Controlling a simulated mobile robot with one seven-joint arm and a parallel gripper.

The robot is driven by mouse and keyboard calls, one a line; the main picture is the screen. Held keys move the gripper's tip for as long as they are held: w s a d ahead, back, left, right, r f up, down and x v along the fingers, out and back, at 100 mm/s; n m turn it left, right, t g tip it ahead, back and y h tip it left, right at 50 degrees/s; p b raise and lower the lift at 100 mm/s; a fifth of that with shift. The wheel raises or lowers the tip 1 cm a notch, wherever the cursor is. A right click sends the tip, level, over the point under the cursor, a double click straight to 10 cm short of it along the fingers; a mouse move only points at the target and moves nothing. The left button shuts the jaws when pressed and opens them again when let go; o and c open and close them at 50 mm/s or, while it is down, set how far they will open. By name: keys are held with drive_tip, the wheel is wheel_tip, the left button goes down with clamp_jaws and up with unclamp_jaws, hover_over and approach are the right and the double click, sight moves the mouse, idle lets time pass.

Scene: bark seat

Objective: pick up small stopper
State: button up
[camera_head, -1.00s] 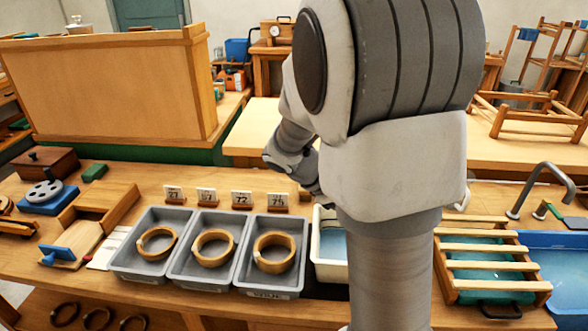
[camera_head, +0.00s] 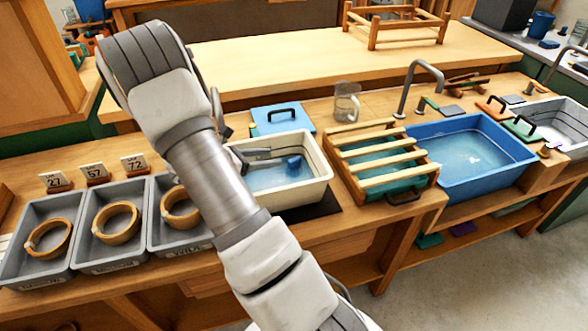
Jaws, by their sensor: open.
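I cannot pick out a small stopper for certain. A small blue piece (camera_head: 294,162) sits in the white basin (camera_head: 322,178), at the end of a dark grey bar-like shape in the water; I cannot tell what it is. My arm crosses the left of the view and covers the basin's left side.
Grey trays with wooden rings (camera_head: 117,222) stand left, number cards behind them. A slatted rack (camera_head: 380,160), tap (camera_head: 418,80) and blue tub (camera_head: 470,150) are right.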

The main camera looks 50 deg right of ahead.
sight(294, 159)
wheel_tip(294, 159, down, 2)
drive_tip(key=shift+f, duration=0.15)
drive_tip(key=shift+x, duration=1)
drive_tip(key=shift+b+x, duration=0.55)
drive_tip(key=shift+x, duration=2.15)
drive_tip(key=shift+r, duration=0.25)
clamp_jaws()
